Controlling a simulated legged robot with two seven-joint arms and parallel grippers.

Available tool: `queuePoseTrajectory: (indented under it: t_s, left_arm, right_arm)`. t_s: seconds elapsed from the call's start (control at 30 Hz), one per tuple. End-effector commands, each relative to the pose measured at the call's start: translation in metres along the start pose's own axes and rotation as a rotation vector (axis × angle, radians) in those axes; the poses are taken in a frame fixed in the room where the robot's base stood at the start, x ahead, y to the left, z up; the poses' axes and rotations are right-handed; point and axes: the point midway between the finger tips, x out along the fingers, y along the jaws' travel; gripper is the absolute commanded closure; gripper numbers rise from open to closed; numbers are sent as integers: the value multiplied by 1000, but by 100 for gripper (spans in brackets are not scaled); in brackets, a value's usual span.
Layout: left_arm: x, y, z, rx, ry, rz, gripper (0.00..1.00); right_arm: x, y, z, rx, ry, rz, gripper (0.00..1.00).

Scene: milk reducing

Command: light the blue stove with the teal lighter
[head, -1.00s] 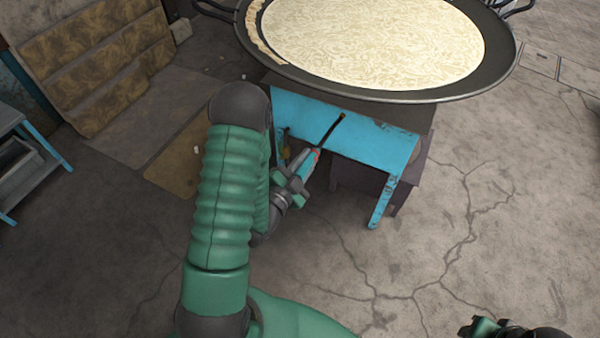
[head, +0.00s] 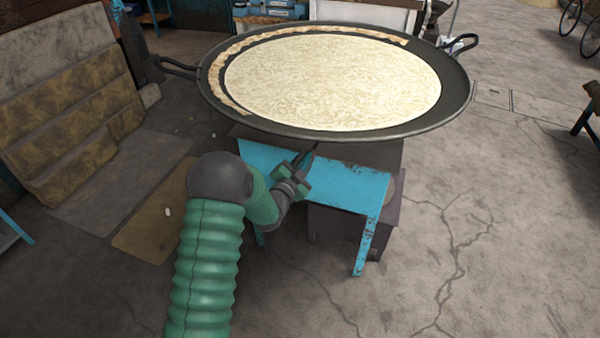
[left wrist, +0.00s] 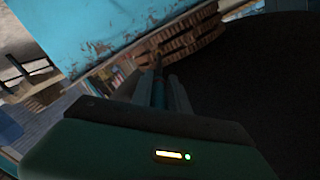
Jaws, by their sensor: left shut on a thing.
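The blue stove (head: 345,188) stands on the ground under a wide dark pan, and its blue side faces me. My left gripper (head: 298,168) is at the stove's upper front edge, just below the pan. It is shut on the teal lighter (head: 307,157), whose thin dark tip points up toward the gap under the pan. In the left wrist view the lighter (left wrist: 158,92) shows dimly between the fingers, with its tip in shadow. I see no flame. My right gripper is not in view.
Padded brown slabs (head: 60,90) stand at the left. A dark box (head: 335,222) is under the stove. The cracked floor (head: 470,250) at the right is clear.

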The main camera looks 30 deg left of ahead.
Motion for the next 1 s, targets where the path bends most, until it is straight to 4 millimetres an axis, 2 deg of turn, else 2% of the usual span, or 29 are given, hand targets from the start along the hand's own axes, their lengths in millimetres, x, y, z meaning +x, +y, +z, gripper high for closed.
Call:
queuePoseTrajectory:
  t_s: [1.0]
  left_arm:
    - [8, -1, 0, 1, 1, -1, 100]
  right_arm:
    - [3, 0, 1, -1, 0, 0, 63]
